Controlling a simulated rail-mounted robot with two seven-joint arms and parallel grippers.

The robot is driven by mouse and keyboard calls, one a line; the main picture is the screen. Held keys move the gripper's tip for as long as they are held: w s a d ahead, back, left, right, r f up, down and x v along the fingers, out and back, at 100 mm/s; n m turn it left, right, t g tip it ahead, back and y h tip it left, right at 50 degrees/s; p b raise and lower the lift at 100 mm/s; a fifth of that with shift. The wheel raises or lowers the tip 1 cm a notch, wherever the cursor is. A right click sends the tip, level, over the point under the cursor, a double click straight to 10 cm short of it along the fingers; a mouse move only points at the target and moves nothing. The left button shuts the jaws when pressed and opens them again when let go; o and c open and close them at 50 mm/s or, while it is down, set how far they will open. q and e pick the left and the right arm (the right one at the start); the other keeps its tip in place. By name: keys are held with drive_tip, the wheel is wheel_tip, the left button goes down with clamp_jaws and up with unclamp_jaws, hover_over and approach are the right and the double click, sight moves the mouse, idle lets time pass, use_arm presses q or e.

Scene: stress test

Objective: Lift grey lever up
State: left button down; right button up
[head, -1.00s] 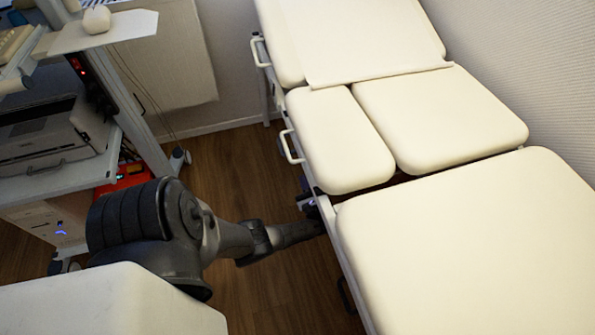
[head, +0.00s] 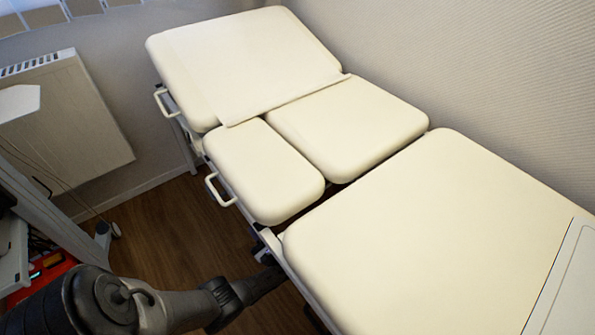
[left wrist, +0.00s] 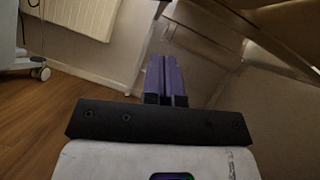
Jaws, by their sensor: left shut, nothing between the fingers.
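My left gripper (head: 264,248) is at the near-left side of the cream padded bed (head: 420,240), low by its frame and partly hidden under the cushion edge. In the left wrist view its two purple fingers (left wrist: 165,80) are together with nothing between them. They point toward the bed's underside, where pale bars (left wrist: 265,35) cross the upper right. A short dark piece (left wrist: 160,9) shows beyond the fingertips, apart from them in the picture. I cannot tell whether it is the grey lever. No grey lever can be made out clearly in the head view.
Two white loop handles, one nearer (head: 220,190) and one farther (head: 166,103), stick out from the bed's left side. A wheeled cart (head: 60,215) stands at left, and a radiator (head: 65,115) hangs on the wall. Wooden floor (head: 180,235) between is clear.

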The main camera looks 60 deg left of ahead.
use_arm(q)
drive_tip(key=s+d+f+n+t+h, duration=0.3)
drive_tip(key=s+d+n+h, duration=0.5)
drive_tip(key=d+h, duration=0.4)
drive_tip(key=s+d+r+n+t+h+p, duration=0.1)
drive_tip(key=s+d+r+t+h, duration=0.15)
drive_tip(key=d+r+h, duration=0.55)
drive_tip(key=s+d+r+n+t+h, duration=0.1)
drive_tip(key=d+r+n+t+h, duration=0.2)
drive_tip(key=d+r, duration=0.5)
wheel_tip(320, 180, up, 62)
drive_tip(key=d+m+p, duration=0.1)
drive_tip(key=p, duration=6.3)
drive_tip(key=shift+d+h, duration=0.4)
drive_tip(key=shift+a+f, duration=0.1)
